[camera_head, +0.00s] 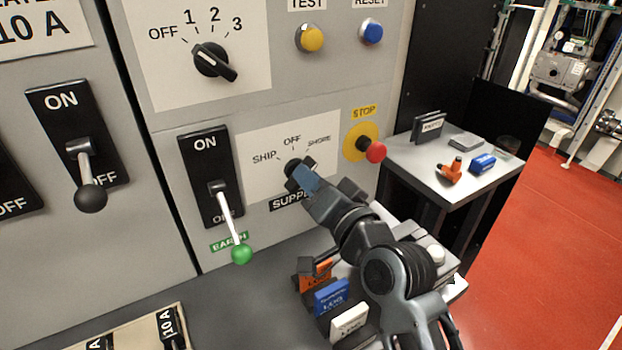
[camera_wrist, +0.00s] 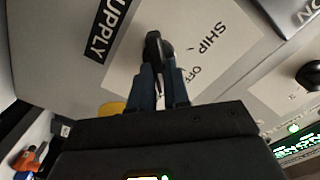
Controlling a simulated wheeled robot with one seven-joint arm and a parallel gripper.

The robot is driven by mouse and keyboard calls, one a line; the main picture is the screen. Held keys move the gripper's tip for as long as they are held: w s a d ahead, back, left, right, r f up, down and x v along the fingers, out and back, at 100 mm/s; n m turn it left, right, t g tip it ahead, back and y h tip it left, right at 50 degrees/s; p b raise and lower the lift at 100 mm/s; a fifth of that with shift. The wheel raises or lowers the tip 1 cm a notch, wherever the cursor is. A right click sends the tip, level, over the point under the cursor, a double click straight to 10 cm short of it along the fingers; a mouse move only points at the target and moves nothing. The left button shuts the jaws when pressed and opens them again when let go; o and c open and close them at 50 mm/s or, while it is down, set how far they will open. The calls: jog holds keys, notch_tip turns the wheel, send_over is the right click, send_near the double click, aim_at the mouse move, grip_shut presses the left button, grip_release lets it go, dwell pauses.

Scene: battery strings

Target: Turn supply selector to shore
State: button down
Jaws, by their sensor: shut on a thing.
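The supply selector is a black knob (camera_head: 292,166) on a white plate (camera_head: 262,160) marked SHIP, OFF and SHORE, left to right in the head view, with a SUPPLY label below. My gripper (camera_head: 303,178) is at the knob with its fingers shut on it. The wrist view shows the blue-tipped fingers on either side of the black knob (camera_wrist: 153,43), with SHIP and OFF beside it. The fingers hide much of the knob, so I cannot tell for sure which mark it points to.
A lever with a green ball (camera_head: 242,254) sticks out left of the selector. A red stop button (camera_head: 375,152) stands to its right. Orange, blue and white blocks lie below, near my arm. A small side table (camera_head: 405,158) stands at the right.

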jog(key=c, duration=1.1)
grip_release()
jog(key=b+v, duration=0.1)
jog(key=v, duration=0.6)
jog(key=shift+s+d+b, duration=0.25)
jog(key=shift+s+b, duration=0.05)
jog(key=shift+b, duration=0.1)
jog(key=shift+f, duration=0.1)
